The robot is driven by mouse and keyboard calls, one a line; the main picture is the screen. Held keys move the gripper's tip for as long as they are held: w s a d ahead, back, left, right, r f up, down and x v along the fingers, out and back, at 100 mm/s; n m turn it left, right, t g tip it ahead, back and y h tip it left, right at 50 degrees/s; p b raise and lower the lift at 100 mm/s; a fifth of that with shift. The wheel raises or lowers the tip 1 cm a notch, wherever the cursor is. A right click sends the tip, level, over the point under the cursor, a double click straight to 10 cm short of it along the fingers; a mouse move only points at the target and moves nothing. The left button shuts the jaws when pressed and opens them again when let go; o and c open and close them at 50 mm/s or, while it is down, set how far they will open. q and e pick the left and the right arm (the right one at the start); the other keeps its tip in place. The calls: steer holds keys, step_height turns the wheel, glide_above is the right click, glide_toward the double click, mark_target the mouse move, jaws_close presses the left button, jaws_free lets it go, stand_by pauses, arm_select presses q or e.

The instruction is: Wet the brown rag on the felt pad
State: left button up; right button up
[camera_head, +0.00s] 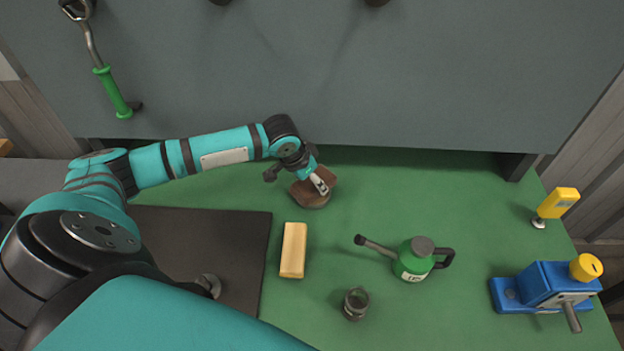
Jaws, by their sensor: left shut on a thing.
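A brown, rag-like piece (313,196) lies near the back of the green worktop, in the middle of the view. My left gripper (319,184) comes down over it from the back left, with its fingertips shut on the brown piece. The fingers hide part of it. I cannot tell whether it is lifted or rests on something. A flat dark mat (245,235), perhaps the felt pad, lies to the left, partly behind my arm. A green can (414,262) with a long dark spout pointing left and a dark handle stands to the right. My right gripper is not in view.
A tan block (293,250) and a small glass jar (356,303) stand on the green worktop (440,200). A green-handled tool (112,92) hangs on the grey back panel (330,90).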

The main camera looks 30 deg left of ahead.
arm_select(q)
steer(key=shift+r, duration=0.1)
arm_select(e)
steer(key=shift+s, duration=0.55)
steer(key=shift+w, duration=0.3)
arm_select(q)
steer(key=shift+f, duration=0.55)
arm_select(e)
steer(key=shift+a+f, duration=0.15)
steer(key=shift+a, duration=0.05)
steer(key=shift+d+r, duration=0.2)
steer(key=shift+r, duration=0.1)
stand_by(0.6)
arm_select(q)
steer(key=shift+s+f+p, duration=0.1)
steer(key=shift+p, duration=0.25)
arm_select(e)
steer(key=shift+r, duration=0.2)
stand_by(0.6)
